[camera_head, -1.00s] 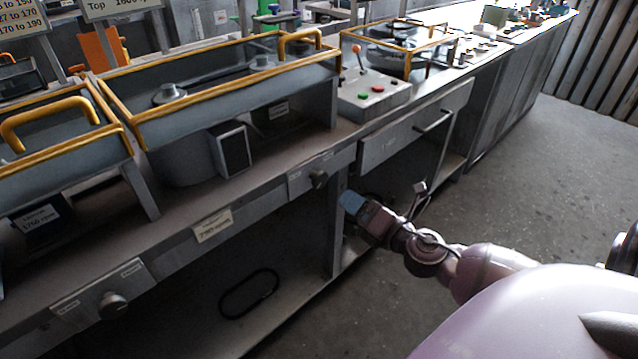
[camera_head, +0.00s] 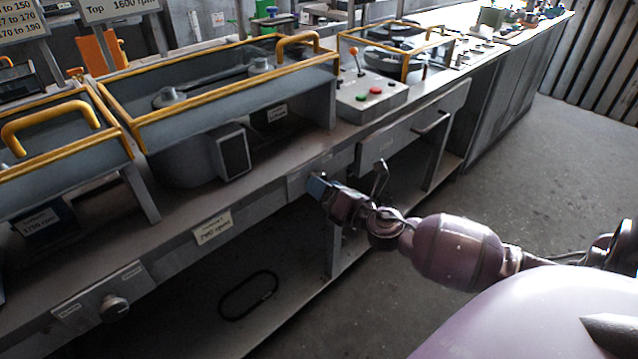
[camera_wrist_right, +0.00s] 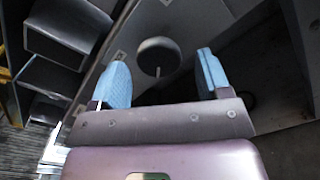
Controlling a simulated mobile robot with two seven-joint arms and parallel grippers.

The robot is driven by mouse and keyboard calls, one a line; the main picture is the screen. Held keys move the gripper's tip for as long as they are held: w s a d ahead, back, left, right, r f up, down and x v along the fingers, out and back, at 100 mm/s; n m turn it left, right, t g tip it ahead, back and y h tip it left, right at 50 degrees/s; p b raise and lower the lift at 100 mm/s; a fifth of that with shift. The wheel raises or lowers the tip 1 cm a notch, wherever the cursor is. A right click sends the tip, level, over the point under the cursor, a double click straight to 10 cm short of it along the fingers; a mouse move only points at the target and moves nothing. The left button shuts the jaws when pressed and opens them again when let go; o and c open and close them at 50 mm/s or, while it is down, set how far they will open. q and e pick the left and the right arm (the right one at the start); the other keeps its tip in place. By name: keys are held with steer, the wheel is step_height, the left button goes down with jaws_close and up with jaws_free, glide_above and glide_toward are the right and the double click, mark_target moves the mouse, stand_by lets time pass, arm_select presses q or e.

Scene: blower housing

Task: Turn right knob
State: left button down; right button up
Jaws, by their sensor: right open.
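The right knob is a round grey knob on the bench's front panel. In the right wrist view the knob (camera_wrist_right: 158,57) shows between and beyond the two blue fingertips. My right gripper (camera_wrist_right: 163,78) is open, with one finger to each side of the knob in that view. I cannot tell whether the fingers touch it. In the head view my right gripper (camera_head: 317,186) is at the front panel and hides the knob. Another knob, the left one (camera_head: 114,308), sits on the panel at the lower left. My left gripper is not in view.
The long grey bench (camera_head: 165,228) carries yellow-framed housings (camera_head: 225,80) and a control box (camera_head: 371,96) with red and green buttons. A drawer with a handle (camera_head: 432,122) is right of the gripper. Below is an open shelf with a black loop (camera_head: 248,296). The floor (camera_head: 560,165) at right is clear.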

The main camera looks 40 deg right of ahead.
steer(key=shift+w+a, duration=0.1)
steer(key=shift+w, duration=1)
steer(key=c, duration=0.9)
